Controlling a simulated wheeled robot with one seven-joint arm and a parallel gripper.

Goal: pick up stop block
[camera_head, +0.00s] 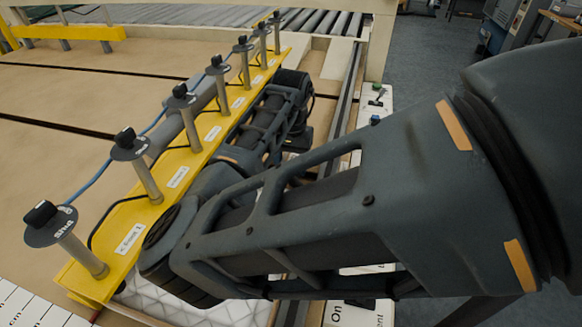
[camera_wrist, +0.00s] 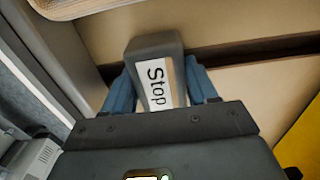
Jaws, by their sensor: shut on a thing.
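The stop block (camera_wrist: 154,47) is a grey block with a white label reading "Stop", seen in the wrist view. My gripper (camera_wrist: 162,85) has its two blue fingers on either side of the block, shut on it. A tan wooden surface lies beyond the block; I cannot tell whether the block touches it. In the head view my arm stretches across the yellow rail, and the gripper and the stop block are hidden behind it.
In the head view, a yellow rail (camera_head: 130,238) carries several upright posts with dark round tops and a blue cable. A tan table (camera_head: 60,150) with dark slots lies to its left. Rollers (camera_head: 325,22) run along the back. Labelled switches (camera_head: 375,98) stand right of the rail.

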